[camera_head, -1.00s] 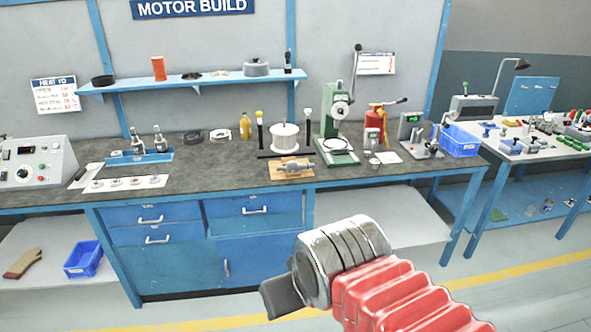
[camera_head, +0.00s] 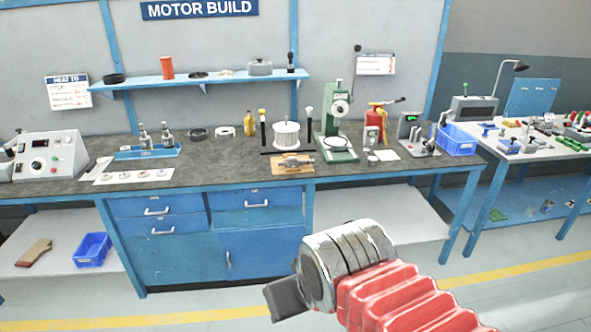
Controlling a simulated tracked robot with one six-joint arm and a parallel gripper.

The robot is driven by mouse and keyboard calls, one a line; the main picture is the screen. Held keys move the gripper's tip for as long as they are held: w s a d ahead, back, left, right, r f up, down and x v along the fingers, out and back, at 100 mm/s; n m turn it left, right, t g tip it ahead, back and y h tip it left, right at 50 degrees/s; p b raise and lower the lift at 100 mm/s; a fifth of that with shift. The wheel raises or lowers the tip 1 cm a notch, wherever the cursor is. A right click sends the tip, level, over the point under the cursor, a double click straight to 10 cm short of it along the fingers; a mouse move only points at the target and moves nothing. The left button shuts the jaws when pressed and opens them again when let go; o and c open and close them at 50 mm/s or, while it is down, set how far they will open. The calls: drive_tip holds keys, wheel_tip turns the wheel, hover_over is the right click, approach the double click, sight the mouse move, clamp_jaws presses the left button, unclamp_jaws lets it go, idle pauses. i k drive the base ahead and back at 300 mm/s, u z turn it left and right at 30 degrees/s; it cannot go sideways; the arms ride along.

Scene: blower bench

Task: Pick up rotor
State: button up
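A metallic shaft-like part, which may be the rotor (camera_head: 292,161), lies on a small wooden block (camera_head: 279,170) near the front edge of the workbench. Two upright metal parts (camera_head: 143,137) stand in a blue holder (camera_head: 133,154) at the bench's left; they too could be rotors, and they are too small to tell. My gripper (camera_head: 286,299) is in the lower middle of the picture, in front of the bench and apart from everything. Only a dark piece of it shows beyond the chrome wrist, so its opening is hidden.
The workbench (camera_head: 230,172) also carries a white spool (camera_head: 285,136), a green press (camera_head: 338,130), a red extinguisher-like item (camera_head: 376,120) and a blue bin (camera_head: 457,139). A shelf (camera_head: 215,80) hangs above. The floor before the bench is clear.

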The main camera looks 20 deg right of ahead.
sight(292, 163)
drive_tip(key=k, duration=0.45)
drive_tip(key=z, duration=0.5)
drive_tip(key=i, duration=1.75)
drive_tip(key=u, duration=0.8)
drive_tip(key=i, duration=1.2)
drive_tip(key=u, duration=0.2)
